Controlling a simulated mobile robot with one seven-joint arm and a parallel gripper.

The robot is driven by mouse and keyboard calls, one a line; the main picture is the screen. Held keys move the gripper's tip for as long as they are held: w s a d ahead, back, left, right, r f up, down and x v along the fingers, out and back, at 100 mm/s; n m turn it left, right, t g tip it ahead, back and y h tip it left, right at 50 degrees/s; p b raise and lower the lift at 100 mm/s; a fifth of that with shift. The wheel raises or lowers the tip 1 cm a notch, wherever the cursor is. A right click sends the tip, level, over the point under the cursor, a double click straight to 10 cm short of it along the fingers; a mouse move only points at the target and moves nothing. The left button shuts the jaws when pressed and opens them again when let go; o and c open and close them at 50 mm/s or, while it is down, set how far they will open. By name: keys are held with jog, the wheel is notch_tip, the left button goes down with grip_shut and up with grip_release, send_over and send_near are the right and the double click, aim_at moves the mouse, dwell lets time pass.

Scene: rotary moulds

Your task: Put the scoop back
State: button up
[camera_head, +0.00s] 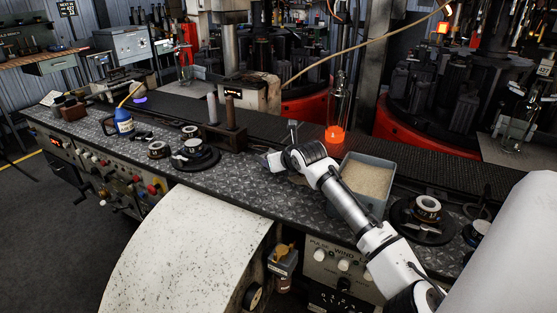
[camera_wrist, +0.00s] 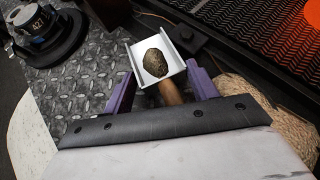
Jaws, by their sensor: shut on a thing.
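In the wrist view, a scoop with a pale square pan (camera_wrist: 158,57) and a brown wooden handle (camera_wrist: 171,93) shows between the purple fingers of my gripper (camera_wrist: 160,80). My gripper is shut on the handle, and a dark brown lump shows in the pan. In the head view my gripper (camera_head: 273,160) is over the diamond-plate bench (camera_head: 255,185), left of a grey bin of pale granules (camera_head: 366,181). The scoop cannot be made out clearly there. The granules also show at the right of the wrist view (camera_wrist: 285,122).
A round mould (camera_head: 428,206) on a dark base stands right of the bin. A glowing orange piece (camera_head: 334,134) is behind the bin, by the dark conveyor (camera_head: 455,170).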

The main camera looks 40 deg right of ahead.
jog(key=shift+f, duration=0.1)
jog(key=o, duration=1.3)
